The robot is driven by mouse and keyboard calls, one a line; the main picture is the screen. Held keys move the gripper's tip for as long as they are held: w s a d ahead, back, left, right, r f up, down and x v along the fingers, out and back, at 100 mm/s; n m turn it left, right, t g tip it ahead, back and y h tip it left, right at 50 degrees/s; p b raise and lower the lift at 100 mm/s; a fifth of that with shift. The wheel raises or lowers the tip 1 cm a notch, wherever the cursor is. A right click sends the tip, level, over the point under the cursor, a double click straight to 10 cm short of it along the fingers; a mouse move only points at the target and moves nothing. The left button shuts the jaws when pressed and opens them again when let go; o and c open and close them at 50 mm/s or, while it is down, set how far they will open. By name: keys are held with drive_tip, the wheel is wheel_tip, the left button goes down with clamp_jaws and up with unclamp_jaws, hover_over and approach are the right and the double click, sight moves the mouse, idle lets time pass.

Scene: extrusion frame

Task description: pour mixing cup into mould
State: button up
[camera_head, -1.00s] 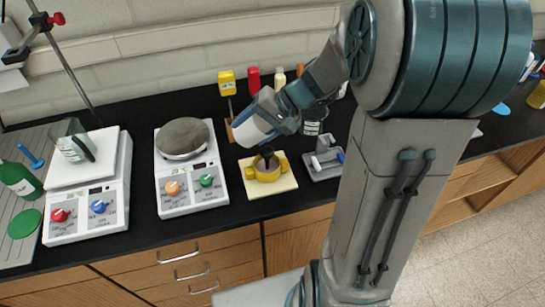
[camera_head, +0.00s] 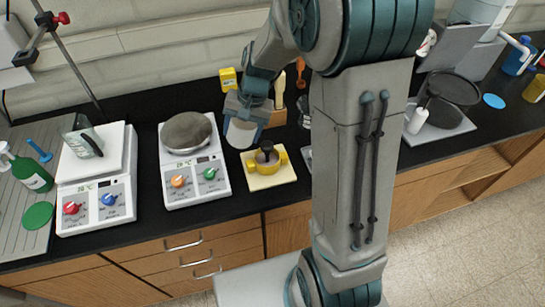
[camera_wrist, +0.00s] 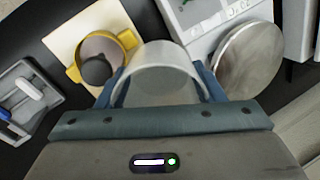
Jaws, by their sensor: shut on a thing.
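My gripper (camera_head: 245,112) is shut on a pale, translucent cup (camera_head: 241,134), taken as the mixing cup. The cup is held above the bench, just behind and left of the mould in the head view. The yellow mould (camera_head: 279,158) has two side lugs and sits on a cream board (camera_head: 262,183). A dark round knob-like piece (camera_head: 266,147) stands in its middle. I cannot tell what the cup holds.
A hotplate with a round grey top (camera_head: 187,132) stands close left of the mould. Another hotplate (camera_head: 95,180) carries a glass beaker (camera_head: 82,137). A grey tray (camera_wrist: 22,100) of small tools lies beside the mould. Yellow and wooden items stand behind the cup.

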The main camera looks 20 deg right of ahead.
sight(237, 139)
drive_tip(key=shift+w+a+f+h, duration=0.2)
drive_tip(key=shift+a+f+h, duration=0.2)
drive_tip(key=shift+f, duration=0.15)
drive_tip(key=shift+w+a+f+g+h, duration=0.2)
drive_tip(key=shift+f+g+h, duration=0.2)
drive_tip(key=shift+f, duration=0.4)
drive_tip(key=shift+w+a+f+g+h, duration=0.15)
drive_tip(key=shift+f+g+h, duration=0.15)
drive_tip(key=shift+f+h, duration=0.35)
drive_tip(key=shift+s+r, duration=0.1)
drive_tip(key=shift+r, duration=2.15)
